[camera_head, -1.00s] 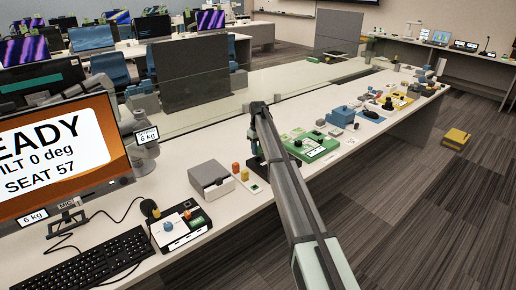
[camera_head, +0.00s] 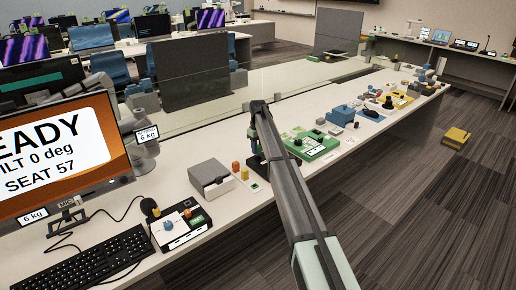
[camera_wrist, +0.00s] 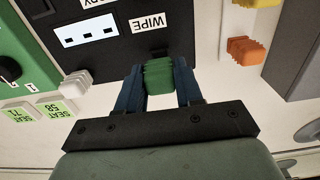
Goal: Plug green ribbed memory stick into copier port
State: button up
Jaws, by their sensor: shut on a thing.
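The green ribbed memory stick (camera_wrist: 159,75) is between the blue fingers of my gripper (camera_wrist: 158,82) in the wrist view. My gripper is shut on it. Its far end points at the black copier panel (camera_wrist: 112,50), just below a white "WIPE" label (camera_wrist: 150,22). Whether the stick touches the panel or sits in a port I cannot tell. A white plate with dark slots (camera_wrist: 84,33) is on the panel to the left. In the head view my arm reaches over the table, and the stick is hidden or too small to make out.
An orange block (camera_wrist: 246,50) lies right of the panel. A pale ribbed block (camera_wrist: 76,84) and green seat tags (camera_wrist: 52,108) lie to the left. In the head view a grey box (camera_head: 209,178) stands left of my arm, and a green board (camera_head: 313,147) lies right of it.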

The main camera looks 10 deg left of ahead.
jog(key=shift+f, duration=1.05)
jog(key=o, duration=1.1)
notch_tip(320, 180, up, 14)
dwell(0.4)
jog(key=shift+f, duration=0.1)
